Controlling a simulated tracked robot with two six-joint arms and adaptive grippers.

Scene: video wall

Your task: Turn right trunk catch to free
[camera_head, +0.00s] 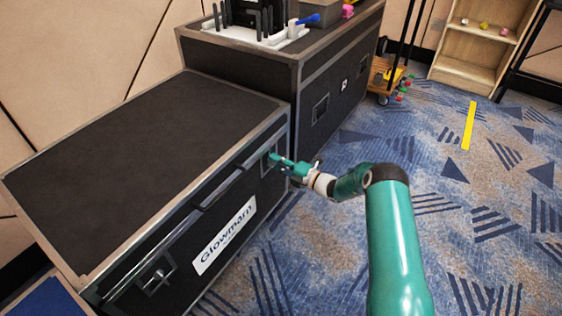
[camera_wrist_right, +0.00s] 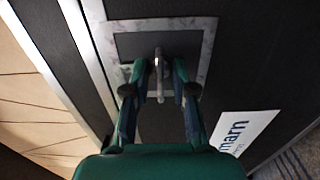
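The black trunk (camera_head: 130,140) with a "Glowmarn" label (camera_head: 225,237) stands at the left in the head view. Its right catch is a thin grey metal lever (camera_wrist_right: 158,76) on a dark plate with a metal frame (camera_wrist_right: 205,62). The lever points along the picture's vertical in the wrist view. My right gripper (camera_head: 271,158) is at this catch; in the wrist view (camera_wrist_right: 159,72) its green fingers stand apart on either side of the lever, with gaps visible. In the head view the gripper partly hides the catch. My left gripper is not in view.
The trunk's left catch (camera_head: 155,277) and a dark handle (camera_head: 220,190) are on the same front face. A second black case (camera_head: 335,90) stands behind, with a white tray (camera_head: 245,37) on top. A wooden shelf (camera_head: 470,72) is at the back right. Carpet to the right is mostly clear.

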